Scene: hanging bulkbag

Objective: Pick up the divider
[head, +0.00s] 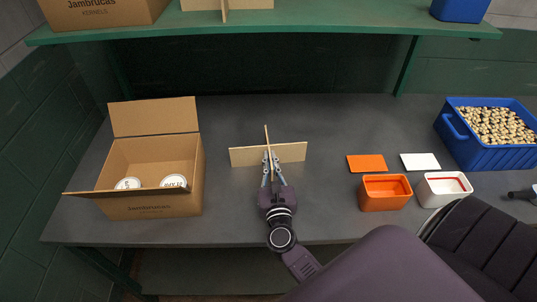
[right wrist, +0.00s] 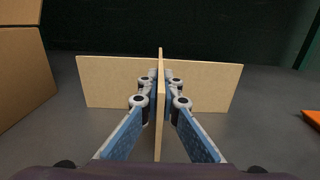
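The divider (head: 291,152) is two tan boards crossed at right angles, standing upright on the grey table near the middle. In the right wrist view the divider (right wrist: 205,88) shows one board running across and one board edge-on toward me. My right gripper (head: 271,160) reaches in from the front, with one finger on each side of the edge-on board. In the right wrist view my right gripper's (right wrist: 160,85) fingertips close in on both faces of that board and appear to touch it. The cardboard box (head: 152,206) stands open at left with two round white-lidded containers (head: 173,182) inside. My left gripper is out of view.
An orange bin (head: 386,205) and a white bin (head: 427,197) stand at right, with an orange card (head: 366,163) and a white card (head: 420,162) behind them. A blue crate (head: 470,152) of nuts is at far right. A green shelf (head: 330,22) hangs above.

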